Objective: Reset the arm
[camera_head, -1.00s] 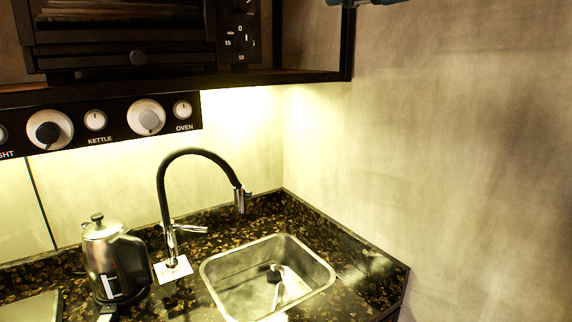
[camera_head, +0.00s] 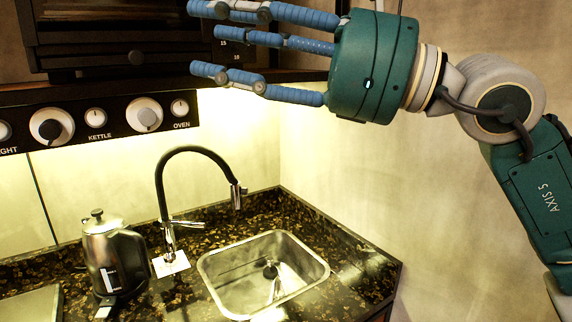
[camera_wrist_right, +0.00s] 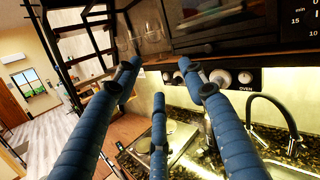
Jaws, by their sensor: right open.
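My right gripper (camera_head: 225,42) is open and empty, with blue fingers on a green palm. It comes in from the right in the head view, high above the counter, in front of the shelf and the dark oven. Its fingers point left and are spread apart. In the right wrist view its three blue fingers (camera_wrist_right: 157,95) reach forward with nothing between them. My left gripper is not in view.
A sink (camera_head: 204,268) with a black faucet (camera_head: 160,180) is set in the dark speckled counter. A metal kettle (camera_head: 103,247) stands left of it. A dark oven (camera_head: 120,45) sits on the shelf above a knob panel (camera_head: 75,126). A shelf rack (camera_wrist_right: 92,40) stands left in the wrist view.

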